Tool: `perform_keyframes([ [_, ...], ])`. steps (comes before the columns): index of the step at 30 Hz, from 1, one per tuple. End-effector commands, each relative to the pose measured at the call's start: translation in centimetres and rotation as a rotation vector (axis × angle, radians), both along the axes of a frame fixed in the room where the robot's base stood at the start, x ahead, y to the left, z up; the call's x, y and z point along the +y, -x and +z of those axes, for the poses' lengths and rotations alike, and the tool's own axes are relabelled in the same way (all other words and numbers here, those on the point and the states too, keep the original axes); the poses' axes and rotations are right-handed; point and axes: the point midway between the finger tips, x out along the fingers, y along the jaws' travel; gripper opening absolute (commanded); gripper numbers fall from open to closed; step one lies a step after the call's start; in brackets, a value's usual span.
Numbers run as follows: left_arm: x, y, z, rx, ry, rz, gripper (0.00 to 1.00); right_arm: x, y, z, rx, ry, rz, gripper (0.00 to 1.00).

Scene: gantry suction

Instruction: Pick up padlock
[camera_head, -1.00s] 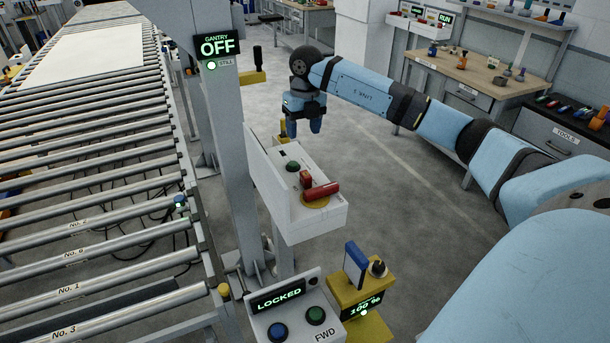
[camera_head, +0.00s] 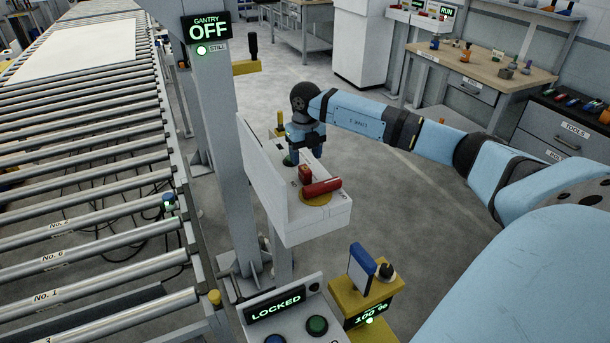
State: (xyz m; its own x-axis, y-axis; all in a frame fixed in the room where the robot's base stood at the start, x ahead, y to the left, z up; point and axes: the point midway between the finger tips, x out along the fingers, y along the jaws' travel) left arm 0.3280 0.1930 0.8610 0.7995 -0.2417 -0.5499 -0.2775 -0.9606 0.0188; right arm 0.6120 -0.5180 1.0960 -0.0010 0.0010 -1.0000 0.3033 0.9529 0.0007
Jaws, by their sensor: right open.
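A small red block (camera_head: 305,174), which looks like the padlock, stands on the top of a white control box (camera_head: 318,222), just behind a red bar handle (camera_head: 322,187) on a yellow disc (camera_head: 316,199). Its shackle cannot be made out. My right gripper (camera_head: 306,155) points down over the box, just behind the red block as seen here. It is open, with its fingers low near a green button (camera_head: 288,160) that they partly hide. Whether a finger touches the block cannot be told. My left gripper is out of view.
The box's upright white panel (camera_head: 258,165) and a grey post (camera_head: 230,150) with a GANTRY OFF display (camera_head: 207,33) stand left of the gripper. A roller conveyor (camera_head: 90,200) fills the left. Nearer are a LOCKED panel (camera_head: 275,307) and a yellow pedestal (camera_head: 370,295).

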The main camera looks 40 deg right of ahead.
Motion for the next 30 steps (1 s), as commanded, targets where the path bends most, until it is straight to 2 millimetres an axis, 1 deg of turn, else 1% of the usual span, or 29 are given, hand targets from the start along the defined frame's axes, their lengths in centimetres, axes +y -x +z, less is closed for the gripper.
perform_keyframes([
  [4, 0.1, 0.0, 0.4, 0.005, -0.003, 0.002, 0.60, 0.1, 0.0, -1.2, 0.003, 0.000, 0.001, 0.57],
  [9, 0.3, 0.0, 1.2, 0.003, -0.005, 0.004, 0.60, 0.2, 0.0, -3.9, 0.003, 0.000, 0.000, 0.57],
  [12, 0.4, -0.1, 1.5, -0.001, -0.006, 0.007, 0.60, 0.2, 0.0, -4.9, 0.002, -0.001, 0.000, 0.57],
  [15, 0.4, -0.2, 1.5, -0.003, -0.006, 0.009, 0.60, 0.2, -0.1, -5.3, 0.000, 0.000, 0.001, 0.57],
  [20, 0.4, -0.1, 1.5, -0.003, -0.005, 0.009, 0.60, 0.2, -0.1, -5.3, 0.000, 0.000, 0.001, 0.57],
  [23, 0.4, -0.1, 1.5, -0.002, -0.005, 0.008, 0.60, 0.2, -0.1, -5.3, 0.000, 0.000, 0.001, 0.37],
  [24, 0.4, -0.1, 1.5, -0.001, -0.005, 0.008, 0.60, 0.2, -0.1, -5.3, 0.000, 0.000, 0.001, 0.28],
  [26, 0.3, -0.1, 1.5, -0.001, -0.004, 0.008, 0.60, 0.2, -0.1, -5.3, 0.000, 0.000, 0.001, 0.14],
  [27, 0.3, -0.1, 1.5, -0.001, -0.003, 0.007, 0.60, 0.2, -0.1, -5.3, 0.000, 0.000, 0.001, 0.05],
  [28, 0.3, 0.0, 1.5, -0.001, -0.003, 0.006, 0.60, 0.2, -0.1, -5.3, 0.000, 0.000, 0.001, 0.01],
  [30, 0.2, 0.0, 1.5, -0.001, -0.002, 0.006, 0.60, 0.2, -0.1, -5.3, 0.000, 0.000, 0.001, 0.01],
])
